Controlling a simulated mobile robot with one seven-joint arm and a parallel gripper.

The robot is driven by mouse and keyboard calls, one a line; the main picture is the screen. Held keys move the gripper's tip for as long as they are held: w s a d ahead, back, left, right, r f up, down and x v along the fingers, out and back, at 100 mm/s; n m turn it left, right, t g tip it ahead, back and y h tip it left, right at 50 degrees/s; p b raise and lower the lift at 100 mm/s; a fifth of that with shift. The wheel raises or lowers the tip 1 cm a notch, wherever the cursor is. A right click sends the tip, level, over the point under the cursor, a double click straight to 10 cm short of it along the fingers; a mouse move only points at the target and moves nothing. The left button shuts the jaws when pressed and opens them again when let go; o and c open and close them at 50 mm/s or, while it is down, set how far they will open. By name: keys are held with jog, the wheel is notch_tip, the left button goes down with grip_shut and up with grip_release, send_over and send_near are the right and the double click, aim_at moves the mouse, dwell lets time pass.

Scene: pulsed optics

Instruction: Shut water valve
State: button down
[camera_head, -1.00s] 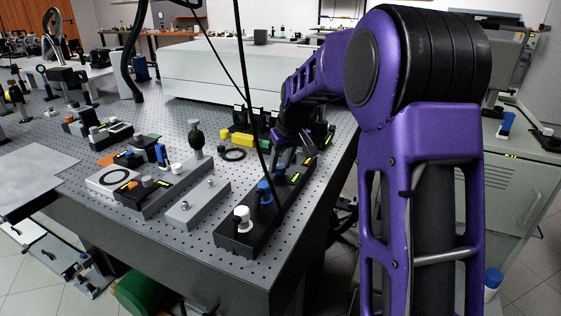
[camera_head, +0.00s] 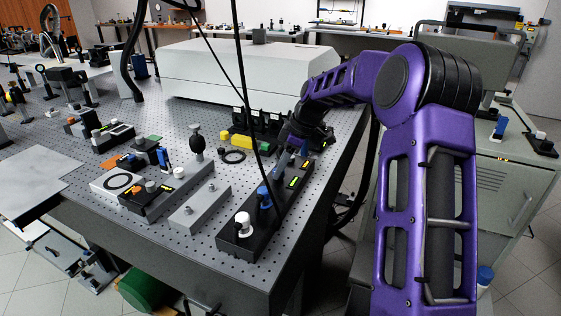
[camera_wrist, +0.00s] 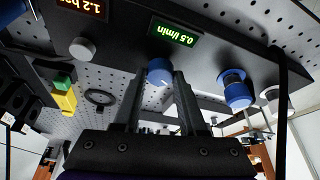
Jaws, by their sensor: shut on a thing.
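A long black water panel (camera_head: 232,243) stands at the right edge of the perforated table. It carries a white knob (camera_head: 243,222) at its near end, a blue knob (camera_head: 264,195) behind it and lit displays. My gripper (camera_head: 281,168) is farther back along the panel, pointing down. In the wrist view, where lettering appears upside down, my gripper's fingers are on either side of a round blue knob (camera_wrist: 160,72), shut on it. A green 0.5 l/min display (camera_wrist: 174,34) is beside it. The other blue knob (camera_wrist: 235,88) and white knob (camera_wrist: 275,97) are to the right.
Dark cables (camera_head: 245,90) hang in front of the panel. A grey block (camera_head: 200,207) and a grey-black control unit (camera_head: 150,200) are to its left. A large white housing (camera_head: 235,75) is behind. A yellow-green part (camera_wrist: 65,92) shows in the wrist view.

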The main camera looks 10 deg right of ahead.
jog(key=n+g+p, duration=0.1)
jog(key=n+p, duration=0.1)
jog(key=n, duration=0.1)
jog(key=shift+w+r, duration=0.1)
jog(key=shift+r, duration=0.05)
jog(key=shift+n+g+p, duration=0.6)
jog(key=shift+n+p, duration=0.3)
jog(key=shift+n, duration=0.5)
jog(key=shift+c, duration=2.3)
grip_release()
jog(key=p+v, duration=0.1)
jog(key=v, duration=1.6)
jog(key=shift+w+d, duration=0.2)
jog(key=shift+d, duration=0.1)
jog(key=shift+a, duration=0.1)
